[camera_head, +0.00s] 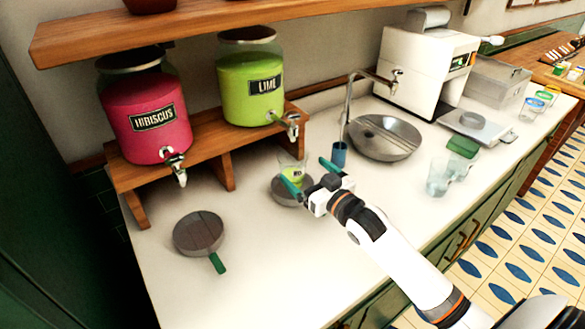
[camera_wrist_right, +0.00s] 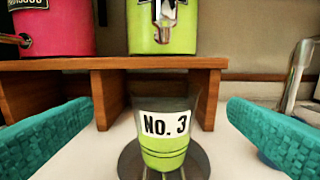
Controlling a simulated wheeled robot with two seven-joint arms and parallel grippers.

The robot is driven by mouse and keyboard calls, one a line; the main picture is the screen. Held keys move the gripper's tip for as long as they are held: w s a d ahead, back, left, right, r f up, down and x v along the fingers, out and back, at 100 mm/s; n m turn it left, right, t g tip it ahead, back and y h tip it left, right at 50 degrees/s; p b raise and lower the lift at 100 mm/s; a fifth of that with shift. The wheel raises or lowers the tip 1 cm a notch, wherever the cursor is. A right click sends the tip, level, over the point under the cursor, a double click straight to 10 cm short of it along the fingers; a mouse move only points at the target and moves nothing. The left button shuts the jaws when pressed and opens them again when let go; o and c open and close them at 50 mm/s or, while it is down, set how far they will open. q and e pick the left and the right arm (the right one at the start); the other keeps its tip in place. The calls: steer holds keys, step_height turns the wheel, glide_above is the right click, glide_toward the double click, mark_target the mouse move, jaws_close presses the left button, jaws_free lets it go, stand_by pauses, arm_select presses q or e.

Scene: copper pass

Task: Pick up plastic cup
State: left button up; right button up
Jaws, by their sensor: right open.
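A clear plastic cup (camera_head: 293,168) with green liquid stands upright on a round grey dish (camera_head: 280,196), below the lime dispenser. In the right wrist view the cup (camera_wrist_right: 165,135) carries a white "NO. 3" label and sits between my fingers, with space on both sides. My right gripper (camera_head: 309,174) is open and empty, its teal fingers apart and pointing toward the cup. In the wrist view the dish (camera_wrist_right: 128,165) shows around the cup's base. My left gripper is not in view.
Hibiscus (camera_head: 150,115) and lime (camera_head: 250,85) dispensers stand on a wooden stand (camera_head: 215,150) behind the cup. A faucet (camera_head: 348,100), a blue cup (camera_head: 339,154) and a sink bowl (camera_head: 383,138) are right. A green-handled pan (camera_head: 198,232) lies left. The front counter is clear.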

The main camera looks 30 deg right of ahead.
mark_target(284, 152)
steer(key=shift+w+a, duration=0.1)
steer(key=shift+w, duration=0.6)
steer(key=shift+w+f, duration=0.1)
steer(key=shift+w, duration=0.55)
steer(key=w+p, duration=0.1)
steer(key=w, duration=0.3)
steer(key=shift+w+a+p, duration=0.15)
steer(key=shift+w+p, duration=0.1)
steer(key=shift+p, duration=0.15)
steer(key=shift+s, duration=0.15)
steer(key=shift+c, duration=0.9)
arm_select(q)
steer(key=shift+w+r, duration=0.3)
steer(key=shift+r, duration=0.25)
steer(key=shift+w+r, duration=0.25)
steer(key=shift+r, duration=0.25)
arm_select(e)
steer(key=c, duration=0.9)
